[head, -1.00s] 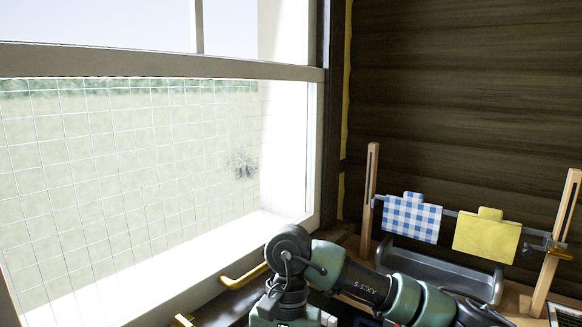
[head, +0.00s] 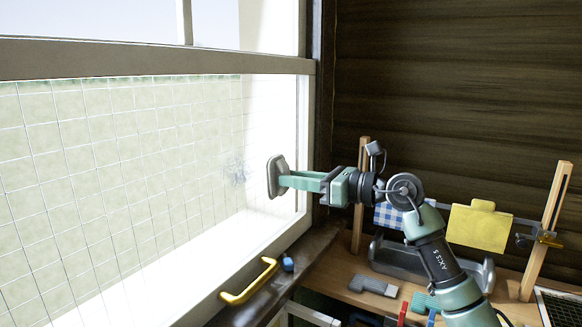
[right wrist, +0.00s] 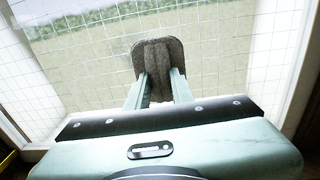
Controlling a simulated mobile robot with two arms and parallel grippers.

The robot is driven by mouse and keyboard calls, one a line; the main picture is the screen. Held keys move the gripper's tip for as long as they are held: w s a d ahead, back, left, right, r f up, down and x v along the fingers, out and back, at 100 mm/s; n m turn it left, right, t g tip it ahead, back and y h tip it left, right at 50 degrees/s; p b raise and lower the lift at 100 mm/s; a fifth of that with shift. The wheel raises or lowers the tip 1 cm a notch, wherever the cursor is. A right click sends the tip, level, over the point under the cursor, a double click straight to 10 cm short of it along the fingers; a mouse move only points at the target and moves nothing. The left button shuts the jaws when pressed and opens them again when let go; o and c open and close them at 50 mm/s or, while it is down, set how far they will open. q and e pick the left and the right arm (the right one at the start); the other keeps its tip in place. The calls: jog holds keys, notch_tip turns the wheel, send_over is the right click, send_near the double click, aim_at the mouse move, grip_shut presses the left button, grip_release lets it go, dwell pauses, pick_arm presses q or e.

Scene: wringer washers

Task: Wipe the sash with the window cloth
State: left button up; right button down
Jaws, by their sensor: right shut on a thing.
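My right gripper (head: 300,180) is shut on a dark grey pad, which I take for the window cloth (head: 276,176). The right wrist view shows the cloth (right wrist: 158,66) upright between the two fingers, facing the window. The lower window sash (head: 120,170) has a pane with a fine grid and a pale frame. A grey smudge (head: 234,167) shows on the pane just left of the cloth in the head view. I cannot tell whether the cloth touches the pane. My left gripper is not in view.
A brass handle (head: 250,281) and a small blue thing (head: 288,264) are at the sill. At the right, a rack holds a blue checked cloth (head: 388,216) and a yellow cloth (head: 478,228) above a grey tray (head: 400,258). Several small coloured things lie on the bench.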

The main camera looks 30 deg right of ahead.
aim_at(282, 167)
jog(key=shift+m+t+h, duration=0.3)
jog(key=shift+t+h, duration=0.1)
jog(key=shift+t, duration=0.2)
jog(key=shift+w+a+r+p, duration=0.1)
jog(key=shift+w+r+p, duration=0.15)
jog(key=shift+w+p, duration=0.45)
jog(key=shift+w+a+r+p, duration=0.1)
jog(key=shift+w+r+p, duration=0.15)
jog(key=shift+w, duration=0.9)
jog(key=shift+w+r+p, duration=0.2)
jog(key=shift+w+p, duration=0.35)
jog(key=shift+w, duration=0.35)
jog(key=shift+p+x, duration=0.3)
jog(key=shift+x, duration=0.65)
